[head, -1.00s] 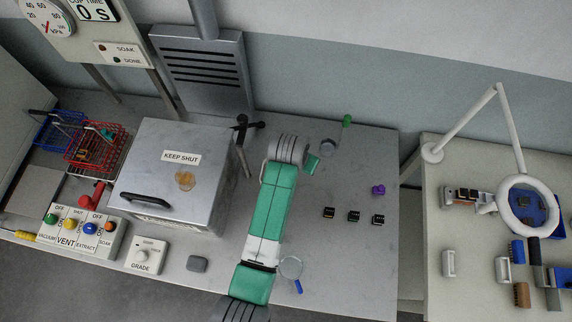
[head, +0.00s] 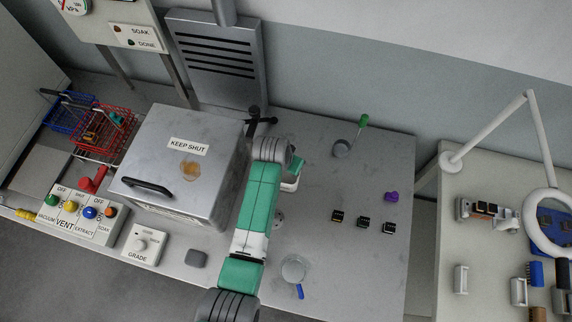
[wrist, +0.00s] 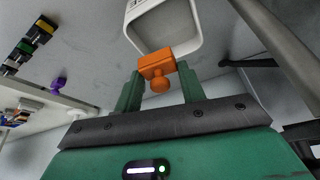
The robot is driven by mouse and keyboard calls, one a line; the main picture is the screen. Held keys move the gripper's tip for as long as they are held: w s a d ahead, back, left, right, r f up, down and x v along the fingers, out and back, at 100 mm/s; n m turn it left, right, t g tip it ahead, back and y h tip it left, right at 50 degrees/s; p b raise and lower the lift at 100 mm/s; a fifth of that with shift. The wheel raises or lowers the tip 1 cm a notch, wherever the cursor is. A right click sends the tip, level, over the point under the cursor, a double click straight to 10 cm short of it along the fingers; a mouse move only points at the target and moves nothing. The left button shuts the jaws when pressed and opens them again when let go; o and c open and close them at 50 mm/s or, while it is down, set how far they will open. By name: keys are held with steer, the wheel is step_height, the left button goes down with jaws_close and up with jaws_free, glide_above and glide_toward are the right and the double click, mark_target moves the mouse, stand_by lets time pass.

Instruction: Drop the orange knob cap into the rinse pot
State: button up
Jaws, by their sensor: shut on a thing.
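The orange knob cap (wrist: 157,66) is between the green fingers of my gripper (wrist: 158,80) in the wrist view. The gripper is shut on it, with its round knob toward the palm. Just beyond the cap is a white, rounded-square container (wrist: 190,47) with a grey inside and dark lettering, seemingly the rinse pot. The cap overlaps its near edge in the picture; I cannot tell the height between them. In the head view a white piece (head: 290,184) shows beside my wrist, probably this pot. My arm hides the cap and most of the fingers there.
A steel box marked KEEP SHUT (head: 205,140) stands left of my arm, with a black fixture (head: 256,122) behind.

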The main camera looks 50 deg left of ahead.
steer(key=shift+f, duration=0.15)
steer(key=o, duration=1)
steer(key=p+v, duration=0.1)
steer(key=v, duration=0.6)
steer(key=shift+s+r, duration=0.1)
steer(key=shift+r, duration=0.3)
